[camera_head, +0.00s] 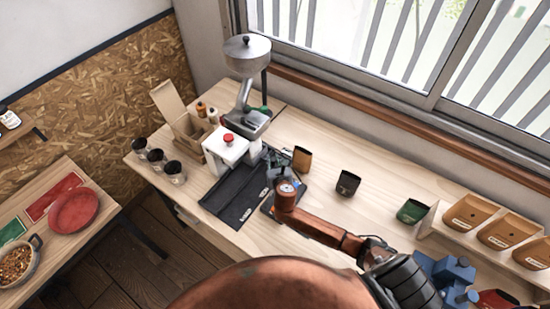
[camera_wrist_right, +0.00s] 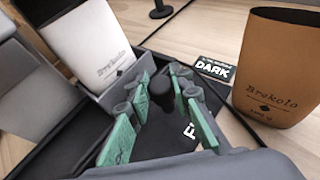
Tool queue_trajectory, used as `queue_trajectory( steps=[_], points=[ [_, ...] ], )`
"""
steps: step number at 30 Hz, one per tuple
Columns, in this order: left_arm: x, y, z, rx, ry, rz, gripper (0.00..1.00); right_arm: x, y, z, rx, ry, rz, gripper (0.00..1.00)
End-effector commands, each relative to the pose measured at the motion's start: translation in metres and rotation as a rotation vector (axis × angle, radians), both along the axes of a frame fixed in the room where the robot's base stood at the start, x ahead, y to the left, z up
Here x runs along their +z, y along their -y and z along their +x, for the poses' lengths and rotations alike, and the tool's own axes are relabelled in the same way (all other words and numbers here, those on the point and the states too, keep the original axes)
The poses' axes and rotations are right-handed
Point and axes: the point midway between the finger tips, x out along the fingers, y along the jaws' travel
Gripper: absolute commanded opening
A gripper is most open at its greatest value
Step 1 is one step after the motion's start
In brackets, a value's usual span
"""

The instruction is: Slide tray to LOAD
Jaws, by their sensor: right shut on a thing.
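My right gripper (camera_head: 270,160) is at the right side of the white machine with the metal hopper (camera_head: 246,52). In the right wrist view its green-padded fingers (camera_wrist_right: 160,86) are closed on a dark upright knob (camera_wrist_right: 161,88), which looks like the tray's handle. The grey tray (camera_wrist_right: 122,92) is just beyond the fingers and holds an upright white pouch marked Brekolo (camera_wrist_right: 95,45). A dark slide base (camera_head: 232,202) lies in front of the machine. A printed letter F shows on the dark surface below the fingers; the rest is hidden. My left gripper is out of view.
A brown pouch (camera_head: 302,158) stands right of the gripper, by a DARK card (camera_wrist_right: 213,68). A black pouch (camera_head: 348,184) and a green one (camera_head: 412,211) stand farther right. Dark cups (camera_head: 157,158) and an open carton (camera_head: 187,128) stand left. The bench's front left is clear.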

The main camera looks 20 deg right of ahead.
Motion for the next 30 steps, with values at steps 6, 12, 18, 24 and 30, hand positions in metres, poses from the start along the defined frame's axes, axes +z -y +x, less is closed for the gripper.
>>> queue_trajectory(
  steps=[6, 12, 18, 24, 30],
  points=[
    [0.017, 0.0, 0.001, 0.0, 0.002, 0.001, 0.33, 0.001, -0.029, -0.012, 0.001, -0.005, 0.003, 0.0],
    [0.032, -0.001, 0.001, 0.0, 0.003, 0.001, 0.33, 0.002, -0.062, -0.029, 0.002, -0.004, 0.002, 0.0],
    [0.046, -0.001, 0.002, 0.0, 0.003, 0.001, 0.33, 0.001, -0.095, -0.047, 0.001, -0.005, 0.003, 0.0],
    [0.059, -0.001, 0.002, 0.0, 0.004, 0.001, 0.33, 0.001, -0.128, -0.066, 0.001, -0.003, 0.003, 0.0],
    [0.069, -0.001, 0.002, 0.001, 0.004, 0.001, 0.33, 0.0, -0.159, -0.086, 0.001, -0.004, 0.003, 0.0]
  ],
)
